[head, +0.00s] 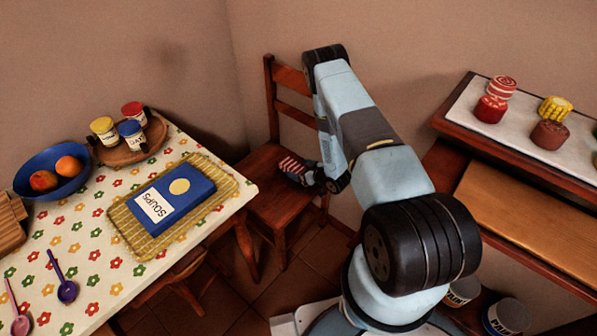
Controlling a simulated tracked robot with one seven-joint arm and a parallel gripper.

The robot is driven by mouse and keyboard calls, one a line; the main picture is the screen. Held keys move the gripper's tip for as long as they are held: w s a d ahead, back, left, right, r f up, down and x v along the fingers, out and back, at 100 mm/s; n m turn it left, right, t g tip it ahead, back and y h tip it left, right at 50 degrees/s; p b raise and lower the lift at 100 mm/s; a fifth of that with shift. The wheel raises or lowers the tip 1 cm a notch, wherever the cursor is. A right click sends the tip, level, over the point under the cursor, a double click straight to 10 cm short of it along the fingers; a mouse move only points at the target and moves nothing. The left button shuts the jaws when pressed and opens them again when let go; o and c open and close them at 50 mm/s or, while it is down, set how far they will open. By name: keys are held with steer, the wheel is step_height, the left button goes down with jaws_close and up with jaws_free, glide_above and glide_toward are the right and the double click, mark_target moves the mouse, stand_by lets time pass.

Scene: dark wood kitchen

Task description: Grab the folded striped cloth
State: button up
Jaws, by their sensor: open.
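The folded striped cloth (291,164), red and pale stripes, shows as a small patch above the seat of the wooden chair (272,200). My gripper (299,179) is low over the seat, right at the cloth, and hides part of it. Its jaws are open, though the fingers are small and dark in this view. I cannot tell whether the fingers touch the cloth or stand on either side of it.
The chair back (291,83) rises behind my arm. At left, a flowered table (100,258) holds a book (176,199) on a woven mat, a fruit bowl (28,183) and a jar tray (141,152).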

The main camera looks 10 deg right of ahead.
steer(key=shift+c, duration=0.4)
steer(key=c, duration=1)
steer(key=shift+r, duration=0.1)
